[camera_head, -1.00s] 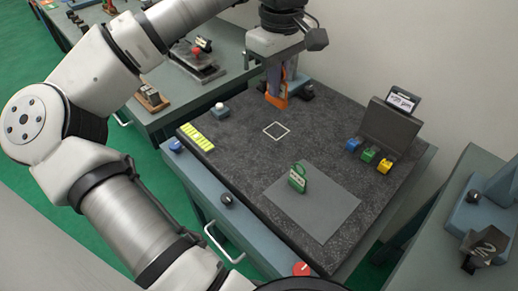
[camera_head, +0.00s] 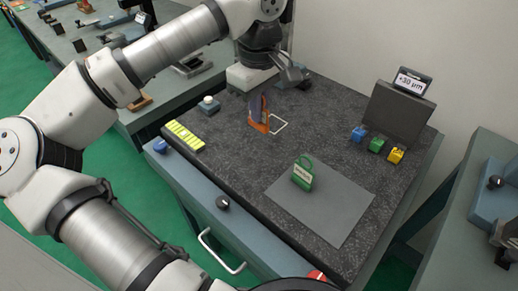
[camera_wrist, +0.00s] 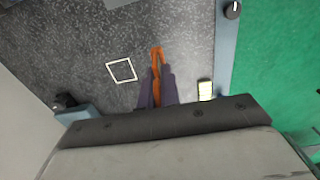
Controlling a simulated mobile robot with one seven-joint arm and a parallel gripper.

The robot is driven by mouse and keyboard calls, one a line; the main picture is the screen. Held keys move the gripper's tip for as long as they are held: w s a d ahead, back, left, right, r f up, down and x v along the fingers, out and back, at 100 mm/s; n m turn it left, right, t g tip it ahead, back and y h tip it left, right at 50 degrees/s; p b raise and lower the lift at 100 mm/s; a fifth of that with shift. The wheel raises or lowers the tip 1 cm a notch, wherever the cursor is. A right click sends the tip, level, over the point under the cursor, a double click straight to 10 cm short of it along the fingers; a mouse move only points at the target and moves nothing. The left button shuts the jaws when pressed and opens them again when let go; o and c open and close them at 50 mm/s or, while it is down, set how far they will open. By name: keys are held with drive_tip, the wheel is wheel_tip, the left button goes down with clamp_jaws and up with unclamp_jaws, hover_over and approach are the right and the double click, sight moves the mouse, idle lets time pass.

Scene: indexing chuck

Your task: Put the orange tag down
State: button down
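The orange tag (camera_head: 265,124) is held between the dark purple fingers of my gripper (camera_head: 259,108), which is shut on it and points down. It hangs upright over the dark granite plate (camera_head: 232,165), just left of the white square outline (camera_head: 280,125); I cannot tell whether its lower edge touches the plate. In the wrist view the orange tag (camera_wrist: 156,54) sticks out past my fingertips (camera_wrist: 156,72), and the square outline (camera_wrist: 121,70) lies to its left.
A green tag (camera_head: 303,175) stands upright on a grey mat (camera_head: 325,205). Blue, green and yellow blocks (camera_head: 376,145) sit before a grey stand with a display reading "+30 µm" (camera_head: 411,83). A yellow-green strip (camera_head: 185,135) lies at the left edge. The plate's middle is clear.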

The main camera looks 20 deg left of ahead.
drive_tip(key=shift+f+b, duration=1.95)
drive_tip(key=shift+f, duration=2.05)
drive_tip(key=shift+f, duration=0.25)
drive_tip(key=c, duration=1.6)
unclamp_jaws()
drive_tip(key=shift+r, duration=0.15)
